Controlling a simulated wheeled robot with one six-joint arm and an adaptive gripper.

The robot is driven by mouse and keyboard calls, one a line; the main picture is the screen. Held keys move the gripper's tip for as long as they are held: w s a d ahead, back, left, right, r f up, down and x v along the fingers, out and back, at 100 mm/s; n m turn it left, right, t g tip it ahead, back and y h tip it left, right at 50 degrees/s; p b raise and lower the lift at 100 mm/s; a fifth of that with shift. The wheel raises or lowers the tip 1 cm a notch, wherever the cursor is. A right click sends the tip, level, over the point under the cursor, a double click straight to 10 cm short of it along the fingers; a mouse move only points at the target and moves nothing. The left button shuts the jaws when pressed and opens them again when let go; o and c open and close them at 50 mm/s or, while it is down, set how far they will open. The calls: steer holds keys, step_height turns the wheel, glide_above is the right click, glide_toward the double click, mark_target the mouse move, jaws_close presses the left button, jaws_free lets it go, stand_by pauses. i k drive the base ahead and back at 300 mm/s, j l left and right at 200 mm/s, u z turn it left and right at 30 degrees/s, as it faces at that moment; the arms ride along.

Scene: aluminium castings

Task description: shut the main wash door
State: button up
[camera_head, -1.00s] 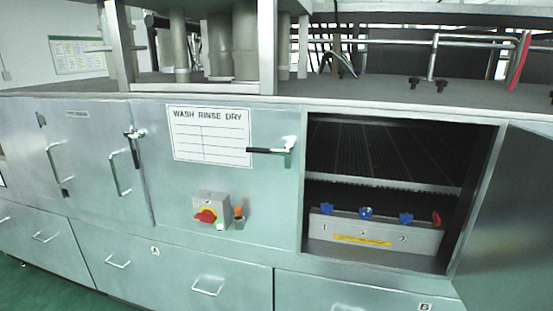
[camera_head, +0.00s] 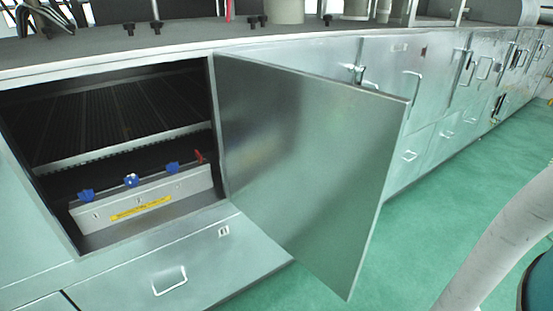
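The main wash door (camera_head: 305,165) is a plain metal panel in the middle of the head view. It stands wide open, swung out from the machine on the right side of its opening. The wash compartment (camera_head: 110,110) on the left is uncovered. Inside are a dark ribbed bed and a metal box (camera_head: 150,196) with blue knobs, a red handle and a yellow label. My gripper is not in view.
Closed doors and drawers with handles (camera_head: 410,155) run along the machine to the right. A closed drawer (camera_head: 168,280) lies below the opening. Green floor (camera_head: 440,205) is clear in front. A pale, thick curved form (camera_head: 500,245) stands at the lower right.

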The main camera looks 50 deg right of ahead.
mark_target(310, 158)
steer(key=l+u, duration=0.1)
steer(key=l, duration=0.4)
steer(key=l+u, duration=0.15)
steer(key=l, duration=0.3)
steer(key=l+u, duration=0.1)
steer(key=l, duration=0.4)
steer(key=k+l+u, duration=0.15)
steer(key=l, duration=0.3)
steer(key=l+u, duration=0.1)
steer(key=l, duration=0.4)
steer(key=k+l+u, duration=0.1)
steer(key=l, duration=0.35)
steer(key=k+l+u, duration=0.15)
steer(key=l, duration=0.3)
